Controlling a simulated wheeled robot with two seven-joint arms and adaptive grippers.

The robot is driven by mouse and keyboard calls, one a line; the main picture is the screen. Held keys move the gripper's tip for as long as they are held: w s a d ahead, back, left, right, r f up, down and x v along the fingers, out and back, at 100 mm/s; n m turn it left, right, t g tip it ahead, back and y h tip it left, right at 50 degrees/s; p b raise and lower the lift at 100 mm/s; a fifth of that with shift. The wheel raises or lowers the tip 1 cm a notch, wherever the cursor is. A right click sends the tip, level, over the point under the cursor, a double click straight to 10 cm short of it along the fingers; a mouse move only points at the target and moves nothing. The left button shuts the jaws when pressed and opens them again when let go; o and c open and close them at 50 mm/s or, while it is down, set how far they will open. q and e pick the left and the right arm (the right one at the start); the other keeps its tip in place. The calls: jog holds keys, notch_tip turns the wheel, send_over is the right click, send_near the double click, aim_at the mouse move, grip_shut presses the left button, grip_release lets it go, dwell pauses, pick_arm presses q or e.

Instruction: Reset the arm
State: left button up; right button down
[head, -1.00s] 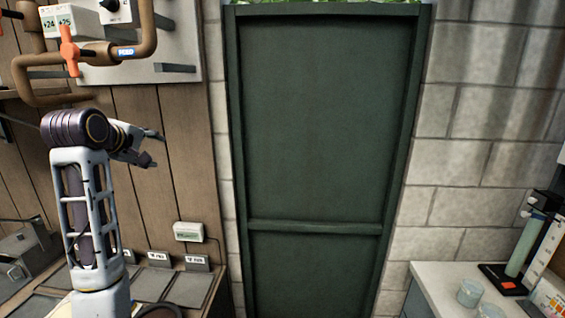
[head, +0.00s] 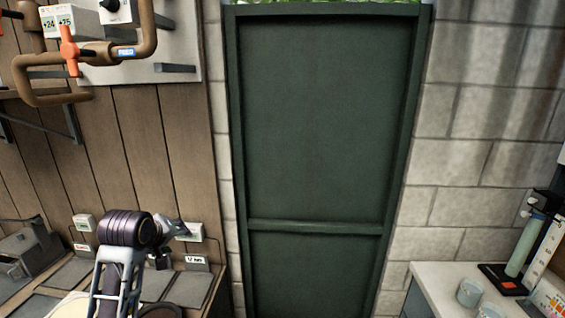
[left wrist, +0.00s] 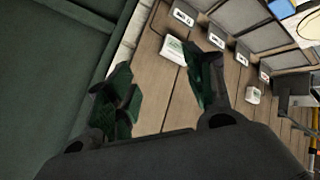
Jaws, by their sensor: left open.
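My left arm stands at the lower left of the head view, with its gripper (head: 172,243) just past the dark wrist joint, low in front of the wood-panelled wall. In the left wrist view the two dark fingers of the left gripper (left wrist: 165,92) are spread apart with nothing between them. Wood planks and a small white box (left wrist: 174,50) show beyond the fingers. My right gripper is in neither view.
A green door (head: 320,120) fills the middle. Brown pipes with an orange valve handle (head: 69,50) hang at the upper left. Grey panels (head: 189,289) line the bench below. A counter (head: 425,285) with glass cups (head: 470,292) stands at the right.

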pick_arm(q)
jog(key=s+d+f+m+g, duration=0.1)
jog(key=s+d+f+m, duration=0.1)
jog(key=s+f, duration=0.45)
jog(key=s+d+f+m+g, duration=0.2)
jog(key=s+f+m, duration=0.15)
jog(key=f, duration=0.55)
jog(key=s+d+f+m+g, duration=0.1)
jog(key=s+d+f+m, duration=0.15)
jog(key=s+f, duration=0.45)
jog(key=s+d+f+m+g, duration=0.2)
jog(key=s+f+m, duration=0.15)
jog(key=s, duration=0.85)
notch_tip(320, 180, down, 34)
jog(key=s+g, duration=0.1)
jog(key=s, duration=0.1)
jog(key=s+a+f, duration=0.2)
jog(key=s+f, duration=0.8)
jog(key=s, duration=0.1)
jog(key=s+a+f+g, duration=0.1)
jog(key=s+a+f, duration=0.1)
jog(key=s+f, duration=0.7)
jog(key=s, duration=0.2)
jog(key=shift+s+f+h, duration=0.3)
jog(key=shift+f, duration=0.05)
